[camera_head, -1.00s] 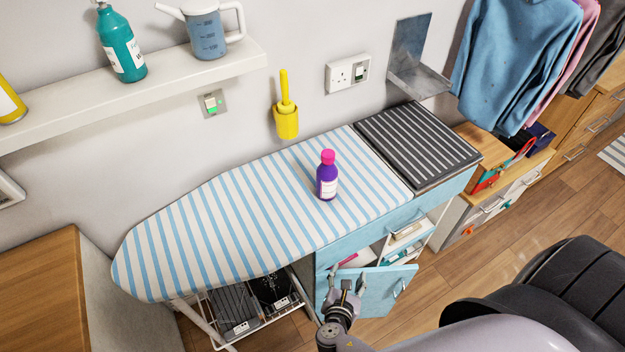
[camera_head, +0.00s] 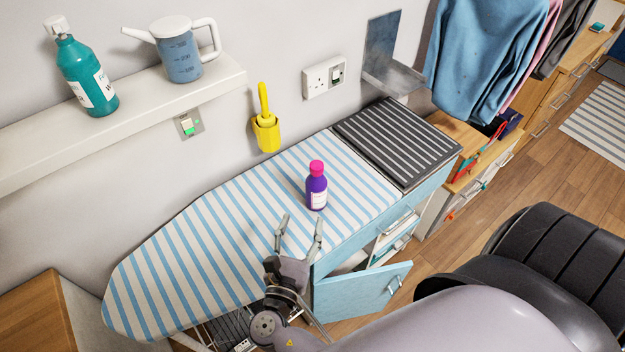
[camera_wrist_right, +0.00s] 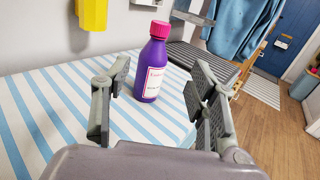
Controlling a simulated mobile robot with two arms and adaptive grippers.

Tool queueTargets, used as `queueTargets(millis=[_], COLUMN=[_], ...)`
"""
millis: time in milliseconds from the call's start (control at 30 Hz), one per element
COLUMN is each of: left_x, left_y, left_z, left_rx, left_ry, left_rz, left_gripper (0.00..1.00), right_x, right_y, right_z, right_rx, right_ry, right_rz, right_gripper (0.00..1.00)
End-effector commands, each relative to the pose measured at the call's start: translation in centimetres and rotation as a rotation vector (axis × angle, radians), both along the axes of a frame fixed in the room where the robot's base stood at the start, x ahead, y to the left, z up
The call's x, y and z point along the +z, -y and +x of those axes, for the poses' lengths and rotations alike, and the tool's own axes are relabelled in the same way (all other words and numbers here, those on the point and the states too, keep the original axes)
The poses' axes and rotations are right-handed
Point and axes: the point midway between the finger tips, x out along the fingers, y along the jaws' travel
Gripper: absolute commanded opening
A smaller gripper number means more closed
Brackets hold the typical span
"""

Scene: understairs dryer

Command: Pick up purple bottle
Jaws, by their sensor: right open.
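The purple bottle (camera_head: 316,188) has a pink cap and a white label. It stands upright on the blue-and-white striped ironing board (camera_head: 215,225), near the board's right end. My right gripper (camera_head: 301,226) is open and empty, in front of the bottle, with its fingers pointing toward it. In the right wrist view the bottle (camera_wrist_right: 152,65) stands beyond and between the two spread fingers (camera_wrist_right: 160,95), apart from them. My left gripper is not in view.
A dark striped mat (camera_head: 395,140) lies right of the board. A blue cabinet door (camera_head: 360,293) hangs open below. A yellow holder (camera_head: 266,133) is on the wall. A shelf (camera_head: 130,115) holds a teal bottle (camera_head: 88,78) and a jug (camera_head: 180,55). The board around the bottle is clear.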

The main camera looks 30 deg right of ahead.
Motion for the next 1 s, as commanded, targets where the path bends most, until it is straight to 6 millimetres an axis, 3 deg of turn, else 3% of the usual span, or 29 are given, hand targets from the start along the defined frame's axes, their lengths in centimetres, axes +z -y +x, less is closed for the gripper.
queueTargets(millis=[500, 867, 1000], left_x=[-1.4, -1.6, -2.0], left_y=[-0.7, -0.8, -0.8], left_z=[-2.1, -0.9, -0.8], left_rx=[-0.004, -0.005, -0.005], left_ry=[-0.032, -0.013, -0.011], left_rz=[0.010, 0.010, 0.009], left_gripper=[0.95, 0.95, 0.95], right_x=[0.1, 0.2, 0.4], right_y=[7.3, 9.1, 10.3], right_z=[7.0, 8.9, 10.4], right_rx=[-0.003, -0.001, -0.003], right_ry=[0.004, 0.003, 0.004], right_rz=[-0.004, -0.003, -0.003], right_gripper=[0.53, 0.53, 0.53])
